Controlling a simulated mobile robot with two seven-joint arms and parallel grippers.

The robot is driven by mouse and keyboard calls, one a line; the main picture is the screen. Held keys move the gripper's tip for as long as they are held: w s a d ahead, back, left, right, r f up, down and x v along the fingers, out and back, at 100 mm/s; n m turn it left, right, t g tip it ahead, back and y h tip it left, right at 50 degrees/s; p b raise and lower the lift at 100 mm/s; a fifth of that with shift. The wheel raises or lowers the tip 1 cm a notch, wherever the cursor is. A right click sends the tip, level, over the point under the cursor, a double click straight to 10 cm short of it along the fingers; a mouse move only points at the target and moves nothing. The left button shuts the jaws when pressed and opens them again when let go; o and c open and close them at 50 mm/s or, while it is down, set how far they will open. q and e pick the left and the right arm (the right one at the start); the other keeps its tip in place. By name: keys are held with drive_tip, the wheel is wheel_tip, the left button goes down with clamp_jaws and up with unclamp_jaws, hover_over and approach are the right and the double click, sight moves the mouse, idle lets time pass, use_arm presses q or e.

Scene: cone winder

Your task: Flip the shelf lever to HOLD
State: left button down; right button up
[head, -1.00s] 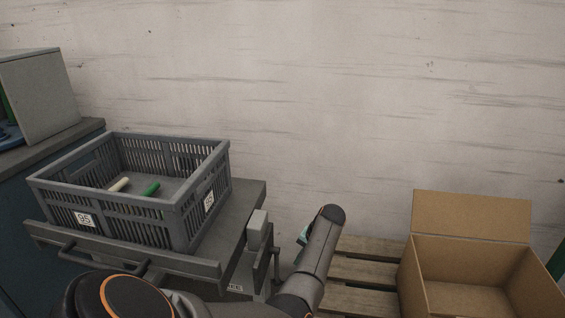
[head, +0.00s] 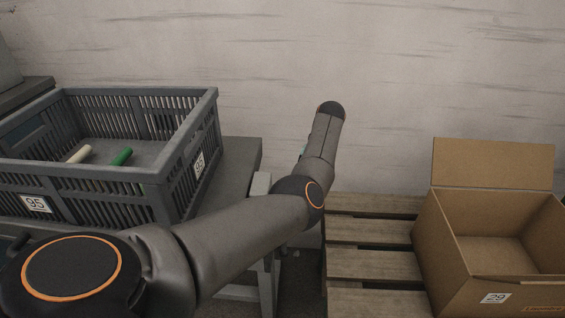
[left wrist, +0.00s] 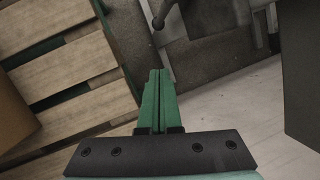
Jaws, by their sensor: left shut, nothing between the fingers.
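My left gripper (left wrist: 160,76) shows in the left wrist view with its green fingers together and nothing between them. In the head view my left arm crosses from the left and hides nearly all of that gripper. The grey shelf (head: 240,158) bears a crate. A light grey block (head: 261,184) at its right end is partly behind my arm; I cannot tell the lever's setting. In the left wrist view a dark rod with a rounded end (left wrist: 158,22) lies beyond the fingertips, apart from them; it may be the lever. My right gripper is not in view.
A grey slatted crate (head: 160,178) marked 95 holds a white and a green piece. A wooden pallet (head: 372,265) stands right of the shelf, with an open cardboard box (head: 470,285) at its right. A plain wall closes the back. Bare floor (left wrist: 245,105) shows beneath the fingers.

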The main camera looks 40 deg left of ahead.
use_arm(q)
drive_tip(key=s+d+b+x, duration=0.1)
drive_tip(key=b+x, duration=0.3)
drive_tip(key=x, duration=0.8)
drive_tip(key=shift+s, duration=0.85)
